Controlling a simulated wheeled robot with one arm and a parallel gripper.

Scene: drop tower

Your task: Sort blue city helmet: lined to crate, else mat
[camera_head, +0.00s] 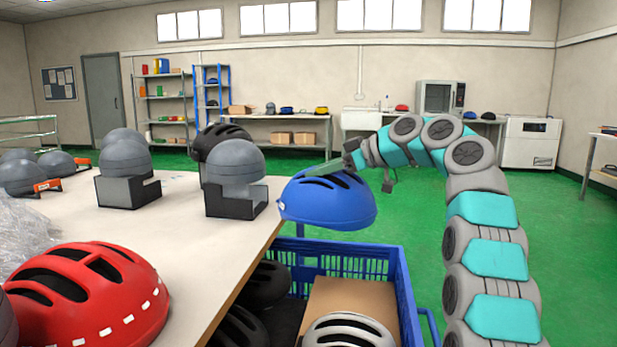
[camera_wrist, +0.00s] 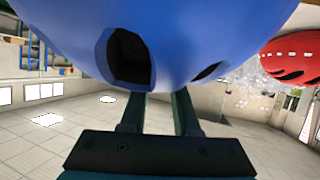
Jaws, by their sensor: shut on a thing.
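The blue city helmet (camera_head: 327,205) hangs upright in the head view, just off the table's right edge and above the back part of the blue crate (camera_head: 405,290). My gripper (camera_head: 332,168) is shut on the helmet's upper shell. In the wrist view the blue shell (camera_wrist: 215,45) fills the top, with dark vents, and the two fingers of my gripper (camera_wrist: 158,108) press up against it. The inside of the helmet is hidden, so a lining cannot be seen. The crate holds dark helmets (camera_head: 262,285), a white helmet (camera_head: 347,330) and cardboard. I cannot make out a mat.
The white table (camera_head: 185,235) carries a red helmet (camera_head: 85,295), grey headforms on dark stands (camera_head: 236,180), a black helmet (camera_head: 222,138) and clear plastic wrap (camera_head: 25,235). Green floor to the right is open.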

